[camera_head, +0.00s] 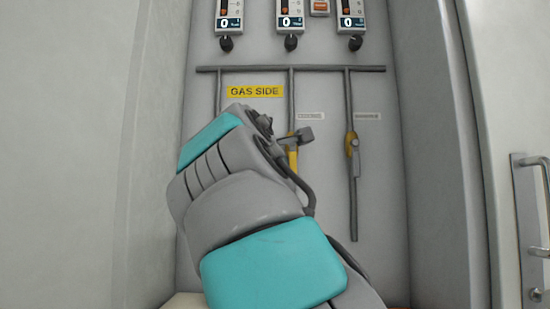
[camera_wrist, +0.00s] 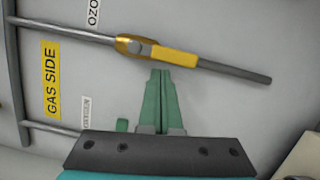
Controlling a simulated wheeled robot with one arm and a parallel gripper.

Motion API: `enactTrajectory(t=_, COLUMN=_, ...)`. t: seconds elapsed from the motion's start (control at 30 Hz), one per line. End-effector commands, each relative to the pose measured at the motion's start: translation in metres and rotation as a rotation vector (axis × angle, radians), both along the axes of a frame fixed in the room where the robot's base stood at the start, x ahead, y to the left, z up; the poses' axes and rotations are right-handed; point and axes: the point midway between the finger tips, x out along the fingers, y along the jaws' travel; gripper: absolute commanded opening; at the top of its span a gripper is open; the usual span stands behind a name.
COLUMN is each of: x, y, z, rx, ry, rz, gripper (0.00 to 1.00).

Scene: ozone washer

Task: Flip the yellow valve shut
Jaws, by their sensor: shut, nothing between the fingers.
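A yellow valve handle (camera_wrist: 170,56) lies along a grey pipe in the wrist view. Its rounded pivot is at the left end, in line with the pipe. My gripper (camera_wrist: 160,73) is shut and empty, its two green fingers pressed together. Their tips are just below the handle in the picture; I cannot tell whether they touch it. In the head view this appears to be the yellow handle (camera_head: 293,160) on the middle pipe, pointing down and partly covered by my arm. My fingers cannot be made out there.
A yellow GAS SIDE label (camera_head: 255,91) is on the panel, under a horizontal pipe (camera_head: 330,69). Several gauges with black knobs (camera_head: 290,42) are above. A door handle (camera_head: 519,215) is at the right.

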Motion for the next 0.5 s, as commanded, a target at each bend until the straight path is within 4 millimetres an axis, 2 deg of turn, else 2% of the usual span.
enactTrajectory(t=0.5, x=-0.0071, y=-0.0106, z=-0.0055, rx=0.002, ry=0.007, rz=-0.002, gripper=0.00)
